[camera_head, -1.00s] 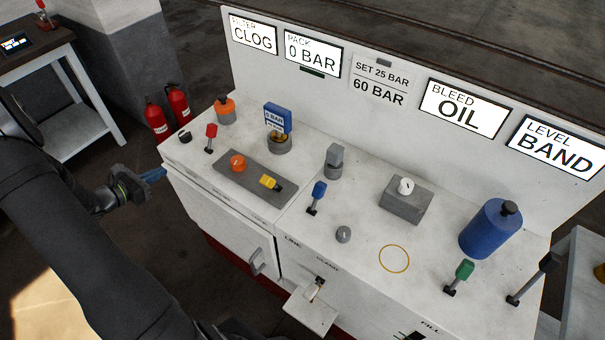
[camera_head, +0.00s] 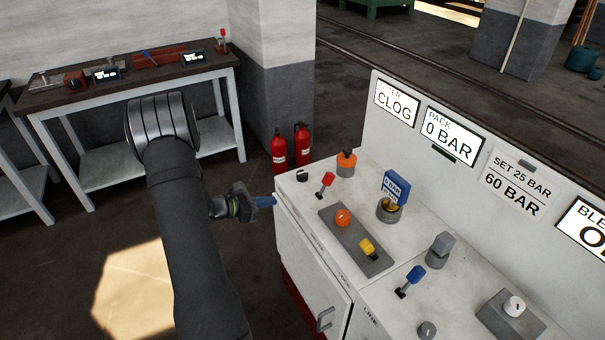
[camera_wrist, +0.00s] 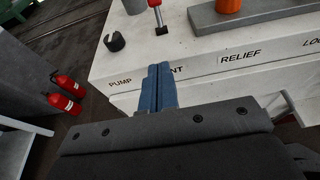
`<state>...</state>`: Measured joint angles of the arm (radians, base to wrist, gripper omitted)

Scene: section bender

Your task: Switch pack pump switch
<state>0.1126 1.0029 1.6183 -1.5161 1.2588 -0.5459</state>
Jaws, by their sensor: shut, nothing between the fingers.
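The pump switch is a small black rotary knob (camera_head: 303,175) at the far left corner of the white bench top. In the wrist view it is a notched black knob (camera_wrist: 115,41) above the PUMP label (camera_wrist: 120,82) on the bench's front edge. My gripper (camera_head: 270,201) is shut and empty, just off the bench's left front edge and apart from the knob. In the wrist view its blue fingers (camera_wrist: 158,75) lie together, right of the knob, and hide part of a label ending in NT. The PACK display (camera_head: 448,136) reads 0 BAR.
A red-handled lever (camera_head: 326,183) stands close to the knob. An orange-topped part (camera_head: 346,162) and a grey plate (camera_head: 362,250) with orange and yellow controls are nearby. The upright display panel (camera_head: 475,165) lines the back. Red extinguishers (camera_head: 302,145) stand on the floor beyond.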

